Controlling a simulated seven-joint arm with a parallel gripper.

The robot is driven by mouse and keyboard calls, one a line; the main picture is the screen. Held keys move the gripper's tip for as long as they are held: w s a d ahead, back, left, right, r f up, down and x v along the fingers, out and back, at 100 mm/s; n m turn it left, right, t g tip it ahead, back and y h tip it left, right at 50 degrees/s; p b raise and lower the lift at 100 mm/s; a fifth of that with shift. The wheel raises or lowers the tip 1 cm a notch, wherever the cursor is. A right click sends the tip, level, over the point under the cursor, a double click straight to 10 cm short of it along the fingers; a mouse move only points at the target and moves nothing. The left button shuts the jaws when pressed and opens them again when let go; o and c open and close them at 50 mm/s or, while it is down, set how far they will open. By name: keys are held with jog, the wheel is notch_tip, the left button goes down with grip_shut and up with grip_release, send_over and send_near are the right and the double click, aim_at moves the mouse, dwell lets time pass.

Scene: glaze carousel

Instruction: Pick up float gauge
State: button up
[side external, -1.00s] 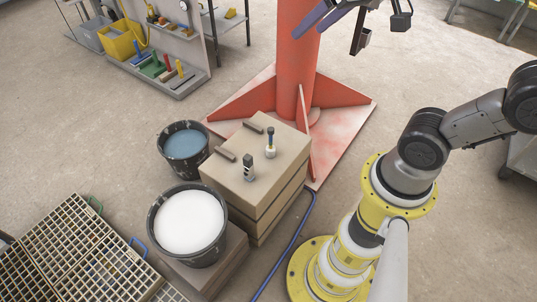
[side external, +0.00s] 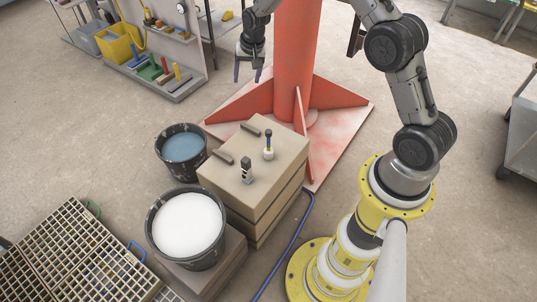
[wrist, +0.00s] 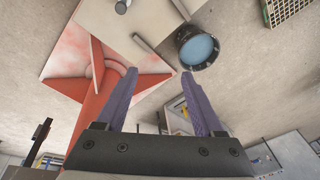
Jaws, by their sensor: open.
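Two small upright items stand on top of the tan box (side external: 225,184). One has a white lower part and a dark stem (side external: 268,151); the other is a short black-and-white item (side external: 246,172) nearer the front. I cannot tell for sure which is the float gauge. My gripper (side external: 247,73) is open and empty, with its purple fingers pointing down, above and behind the box and apart from both items. In the wrist view the open fingers (wrist: 160,74) have nothing between them; one small item (wrist: 121,6) is partly cut off at the top edge.
Two dark bars (side external: 224,158) (side external: 250,129) lie on the box top. A bucket of blue liquid (side external: 183,146) and a bucket of white liquid (side external: 188,225) stand left of the box. A red column (side external: 294,60) rises behind it. A tool shelf (side external: 165,75) is at upper left.

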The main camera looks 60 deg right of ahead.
notch_tip(320, 180, down, 10)
jog(key=s+d+g, duration=0.2)
jog(key=g, duration=0.1)
send_over(267, 132)
jog(key=shift+m+y, duration=0.4)
notch_tip(267, 132, down, 7)
jog(key=shift+r, duration=0.1)
notch_tip(267, 132, down, 7)
jog(key=shift+r, duration=0.15)
jog(key=shift+s+d+f, duration=0.1)
jog(key=shift+d+f, duration=0.1)
jog(key=shift+f, duration=1.35)
jog(key=shift+d+f, duration=0.15)
jog(key=shift+f, duration=1.35)
grip_shut()
